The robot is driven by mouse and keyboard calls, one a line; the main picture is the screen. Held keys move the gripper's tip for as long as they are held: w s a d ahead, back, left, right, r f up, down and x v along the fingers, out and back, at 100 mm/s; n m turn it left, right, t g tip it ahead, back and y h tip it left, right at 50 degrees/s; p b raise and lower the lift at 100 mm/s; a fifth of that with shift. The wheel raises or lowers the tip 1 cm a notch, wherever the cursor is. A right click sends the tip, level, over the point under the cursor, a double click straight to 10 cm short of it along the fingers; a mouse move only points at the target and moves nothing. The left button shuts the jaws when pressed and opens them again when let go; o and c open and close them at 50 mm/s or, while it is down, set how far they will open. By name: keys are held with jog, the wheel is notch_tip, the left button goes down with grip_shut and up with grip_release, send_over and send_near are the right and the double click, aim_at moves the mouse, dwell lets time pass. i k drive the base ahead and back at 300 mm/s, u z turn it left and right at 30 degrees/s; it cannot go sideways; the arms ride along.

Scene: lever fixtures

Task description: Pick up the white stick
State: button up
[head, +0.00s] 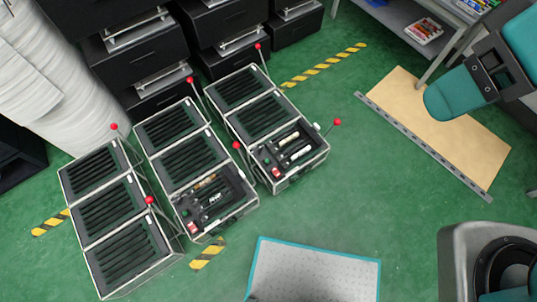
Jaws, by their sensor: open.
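A small white stick (301,153) lies in the open front compartment of the right lever fixture (262,121). A second pale stick (289,138) lies just behind it, and dark parts and a small red part are beside them. The middle lever fixture (191,162) also has an open front compartment, holding an orange-brown piece (205,182), a small pale piece and dark parts. I cannot tell for certain which pale piece is the named stick.
The left lever fixture (115,214) shows slatted compartments. Red-knobbed levers (337,122) stick up around the fixtures. Black drawer units (140,62) stand behind them. A tan board (440,125) with a grey edge strip lies at right.

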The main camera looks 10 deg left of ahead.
aim_at(307, 149)
jog(key=z, duration=1.05)
jog(key=i, duration=0.8)
jog(key=u, duration=0.2)
